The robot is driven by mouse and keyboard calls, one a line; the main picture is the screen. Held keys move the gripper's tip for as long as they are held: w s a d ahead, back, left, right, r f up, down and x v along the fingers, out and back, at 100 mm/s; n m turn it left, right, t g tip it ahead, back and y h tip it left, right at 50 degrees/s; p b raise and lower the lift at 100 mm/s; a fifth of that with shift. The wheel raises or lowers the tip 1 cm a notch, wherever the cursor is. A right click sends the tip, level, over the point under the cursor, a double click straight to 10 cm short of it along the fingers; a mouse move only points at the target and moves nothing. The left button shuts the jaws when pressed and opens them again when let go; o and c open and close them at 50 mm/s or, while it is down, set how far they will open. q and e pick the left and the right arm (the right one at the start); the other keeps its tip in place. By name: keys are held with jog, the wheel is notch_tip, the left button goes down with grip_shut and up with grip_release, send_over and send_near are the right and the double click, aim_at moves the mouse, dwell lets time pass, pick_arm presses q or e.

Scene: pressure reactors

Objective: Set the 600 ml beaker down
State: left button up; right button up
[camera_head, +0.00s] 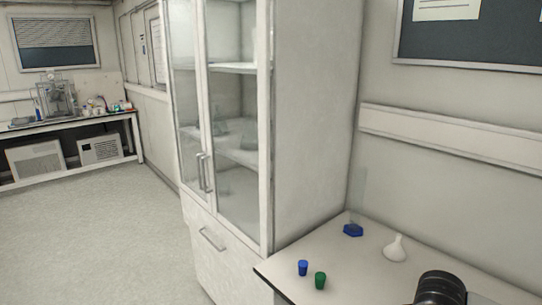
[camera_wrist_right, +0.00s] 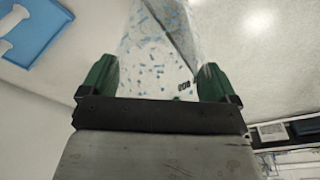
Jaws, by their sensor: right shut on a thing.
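The beaker (camera_wrist_right: 156,42) is clear glass with blue markings and fills the space between the fingers in the right wrist view. My right gripper (camera_wrist_right: 158,76) is shut on it, with one green finger on each side. The beaker's far end runs out of the top of that view, so I cannot tell whether it touches a surface. The beaker is not visible in the head view. My left gripper is in neither view.
The bench (camera_head: 333,252) at lower right holds a blue stopper (camera_head: 303,267), a green stopper (camera_head: 320,280), a white funnel (camera_head: 395,248) and a clear cylinder on a blue base (camera_head: 353,230). A glass-door cabinet (camera_head: 315,130) stands beside it. A blue tray-like object (camera_wrist_right: 40,28) shows in the wrist view.

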jog(key=s+a, duration=0.5)
jog(key=a, duration=0.1)
jog(key=shift+f, duration=0.45)
